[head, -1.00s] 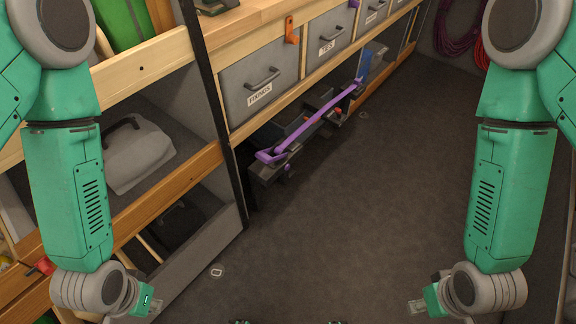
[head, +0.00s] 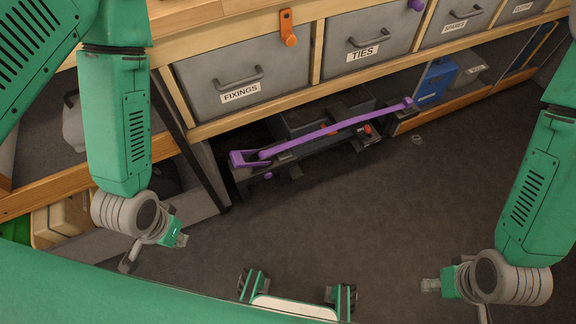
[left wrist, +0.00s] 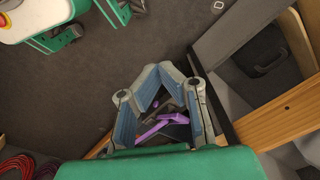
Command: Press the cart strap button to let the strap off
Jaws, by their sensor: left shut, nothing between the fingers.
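A purple strap (head: 330,130) stretches along the top of a low dark cart (head: 300,170) under the drawers. A purple bracket (head: 243,159) sits at its left end and a purple end piece (head: 408,104) at its right. A small red knob or button (head: 367,129) shows on the cart near the right; I cannot tell if it is the strap button. My left gripper (head: 180,240) is shut and empty, in front of the cart's left end and apart from it. The strap also shows in the left wrist view (left wrist: 158,127), behind my fingers. My right gripper (head: 430,285) is well apart, lower right; its jaws are too small to read.
Grey drawers marked FIXINGS (head: 220,80) and TIES (head: 368,45) hang above the cart. An orange hook (head: 288,28) is on the frame. A black post (head: 190,140) stands left of the cart. A blue box (head: 436,80) is at right. The carpet (head: 350,210) before the cart is clear.

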